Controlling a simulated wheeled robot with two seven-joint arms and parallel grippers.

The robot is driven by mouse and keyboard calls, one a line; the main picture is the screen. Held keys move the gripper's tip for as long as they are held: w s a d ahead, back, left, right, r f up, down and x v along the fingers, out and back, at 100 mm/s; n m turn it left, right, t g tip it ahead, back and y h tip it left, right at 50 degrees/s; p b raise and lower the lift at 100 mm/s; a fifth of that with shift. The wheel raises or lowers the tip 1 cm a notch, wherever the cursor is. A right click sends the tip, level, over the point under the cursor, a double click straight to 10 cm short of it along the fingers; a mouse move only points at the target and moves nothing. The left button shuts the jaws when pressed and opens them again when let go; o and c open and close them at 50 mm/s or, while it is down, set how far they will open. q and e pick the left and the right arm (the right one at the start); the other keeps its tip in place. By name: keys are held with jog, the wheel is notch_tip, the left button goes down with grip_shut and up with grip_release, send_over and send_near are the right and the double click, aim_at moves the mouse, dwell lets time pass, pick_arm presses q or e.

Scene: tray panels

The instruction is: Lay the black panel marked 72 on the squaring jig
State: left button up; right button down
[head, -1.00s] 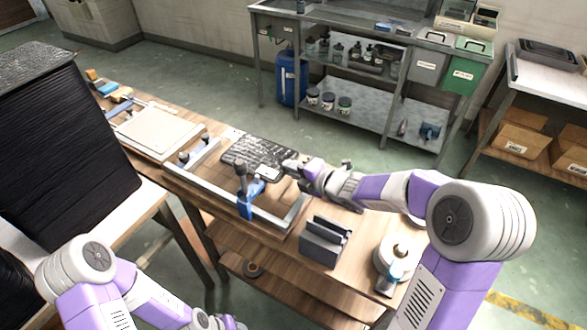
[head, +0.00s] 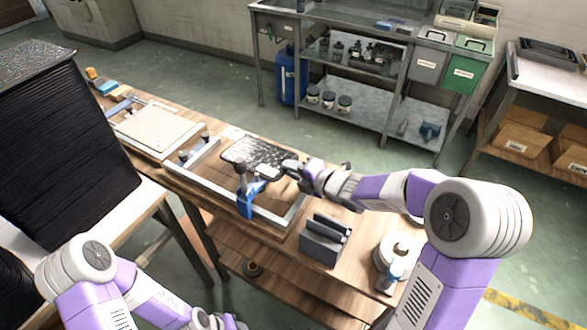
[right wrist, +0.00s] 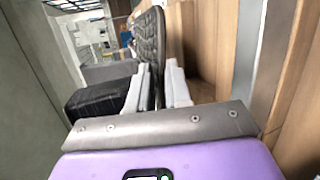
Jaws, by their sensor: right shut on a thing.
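The black textured panel (head: 252,151) is held over the far side of the squaring jig, a metal frame (head: 272,221) with a blue clamp on the wooden bench. I cannot read a number on the panel. My right gripper (head: 290,169) is shut on the panel's right end. In the right wrist view the panel (right wrist: 151,38) stands edge-on between the two fingers (right wrist: 158,85). Whether the panel touches the frame is not clear. My left gripper (head: 222,322) is at the bottom edge, mostly cut off, and its jaws do not show.
A pale board (head: 157,130) lies at the bench's left. A grey slotted holder (head: 325,240) and a white roll (head: 398,252) stand right of the jig. A tall stack of black panels (head: 70,150) stands on the left table. The blue clamp's post rises at the jig's near side.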

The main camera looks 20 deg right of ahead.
jog(key=shift+s+f, duration=0.15)
jog(key=shift+f, duration=0.55)
jog(key=c, duration=0.9)
grip_release()
jog(key=shift+w+a+r, duration=0.1)
jog(key=shift+w, duration=0.1)
jog(key=shift+c, duration=0.2)
jog(key=shift+r, duration=0.1)
jog(key=shift+s+d+r, duration=0.2)
jog(key=shift+s+d, duration=0.1)
jog(key=p+v, duration=0.2)
jog(key=v, duration=0.3)
jog(key=shift+s+r, duration=0.2)
jog(key=shift+s+d, duration=0.35)
jog(key=shift+s, duration=0.2)
